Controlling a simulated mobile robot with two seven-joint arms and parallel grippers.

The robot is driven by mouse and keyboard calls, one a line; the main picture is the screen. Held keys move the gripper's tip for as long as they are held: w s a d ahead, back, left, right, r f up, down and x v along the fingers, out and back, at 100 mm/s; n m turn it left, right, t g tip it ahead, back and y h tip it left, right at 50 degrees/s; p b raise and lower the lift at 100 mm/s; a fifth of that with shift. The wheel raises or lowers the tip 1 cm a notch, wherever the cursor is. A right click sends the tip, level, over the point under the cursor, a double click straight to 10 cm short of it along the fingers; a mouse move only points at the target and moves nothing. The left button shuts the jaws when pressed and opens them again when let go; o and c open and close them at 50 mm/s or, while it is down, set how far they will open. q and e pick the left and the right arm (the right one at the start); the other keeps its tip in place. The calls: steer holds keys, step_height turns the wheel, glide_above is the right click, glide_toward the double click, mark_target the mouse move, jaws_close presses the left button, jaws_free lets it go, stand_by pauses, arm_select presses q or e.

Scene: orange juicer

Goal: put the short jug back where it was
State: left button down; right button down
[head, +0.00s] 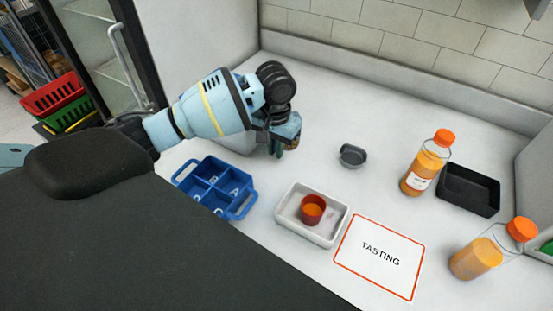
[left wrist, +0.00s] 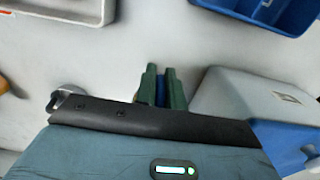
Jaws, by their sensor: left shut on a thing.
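My left gripper (head: 287,148) is low over the back left of the counter, pointing down. In the left wrist view its two green fingers (left wrist: 162,88) are shut on a narrow blue thing (left wrist: 160,86). Most of what they hold is hidden, so I cannot tell whether it is the short jug. A small dark grey cup with a lug (head: 353,155) stands apart, right of the gripper; it also shows in the left wrist view (left wrist: 68,96). My right gripper is not in view.
A pale body with a blue part (left wrist: 240,100) stands close beside the gripper. A blue divided caddy (head: 248,207), a white tray (head: 335,232) holding a red cup (head: 312,209), and a TASTING card (head: 380,255) lie in front. Juice bottles (head: 427,163) and a black tray (head: 470,190) stand right.

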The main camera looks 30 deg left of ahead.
arm_select(q)
step_height(320, 180, down, 4)
steer(key=shift+f+b, duration=0.2)
steer(key=shift+b, duration=0.15)
steer(key=shift+f, duration=0.2)
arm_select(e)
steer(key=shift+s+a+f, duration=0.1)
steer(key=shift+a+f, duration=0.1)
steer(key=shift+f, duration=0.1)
arm_select(q)
steer(key=shift+f, duration=0.15)
steer(key=c, duration=1.5)
jaws_free()
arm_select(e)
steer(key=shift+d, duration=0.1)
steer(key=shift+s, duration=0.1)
